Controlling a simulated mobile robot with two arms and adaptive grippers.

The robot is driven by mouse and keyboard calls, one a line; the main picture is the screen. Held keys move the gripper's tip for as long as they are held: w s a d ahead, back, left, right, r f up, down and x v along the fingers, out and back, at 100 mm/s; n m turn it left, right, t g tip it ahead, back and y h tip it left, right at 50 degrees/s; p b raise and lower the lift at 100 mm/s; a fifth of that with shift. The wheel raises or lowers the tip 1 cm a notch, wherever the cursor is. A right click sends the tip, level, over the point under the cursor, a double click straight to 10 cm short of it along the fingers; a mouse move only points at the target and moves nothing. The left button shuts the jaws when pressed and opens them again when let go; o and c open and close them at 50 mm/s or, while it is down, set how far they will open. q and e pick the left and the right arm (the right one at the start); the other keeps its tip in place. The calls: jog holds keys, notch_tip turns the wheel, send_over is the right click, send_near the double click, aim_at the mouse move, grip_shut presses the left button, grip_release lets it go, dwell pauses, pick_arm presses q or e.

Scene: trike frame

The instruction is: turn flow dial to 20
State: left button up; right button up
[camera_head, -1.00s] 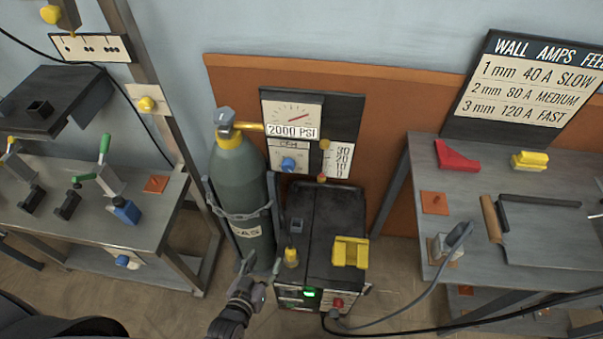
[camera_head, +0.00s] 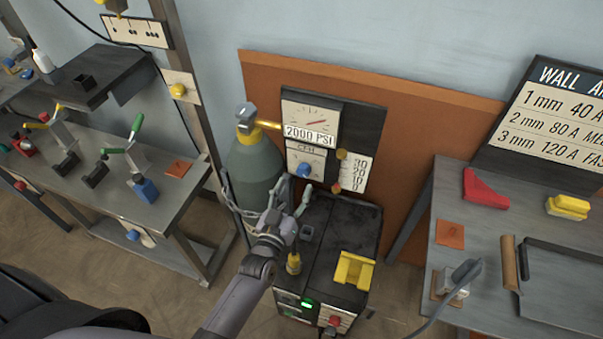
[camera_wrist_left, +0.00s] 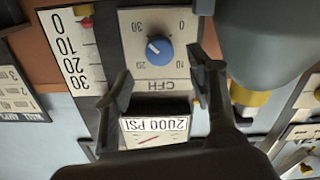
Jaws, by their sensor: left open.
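The flow dial (camera_head: 304,171) is a round blue knob on a white CFH plate. It shows large in the left wrist view (camera_wrist_left: 160,51), where the plate appears upside down with marks 0, 10, 20 and 30. A small white mark sits on the knob's upper-left side in that view, on the side of the 30. My left gripper (camera_head: 289,194) is open and empty, just in front of and below the dial. In the wrist view its fingers stand on either side of the dial, apart from it. My right gripper is not in view.
A 2000 PSI gauge (camera_head: 310,120) is above the dial. A flow scale (camera_head: 357,174) is beside it, with a red piece near 0. The gas cylinder (camera_head: 253,165) stands close on the left. A black welder (camera_head: 325,260) with a yellow block (camera_head: 354,270) stands below.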

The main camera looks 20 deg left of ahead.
aim_at(302, 173)
pick_arm(q)
jog(key=w, duration=0.6)
jog(key=shift+w+d, duration=0.1)
jog(key=shift+c, duration=1.4)
jog(key=c, duration=0.6)
jog(key=shift+c, duration=1.3)
jog(key=shift+n, duration=0.3)
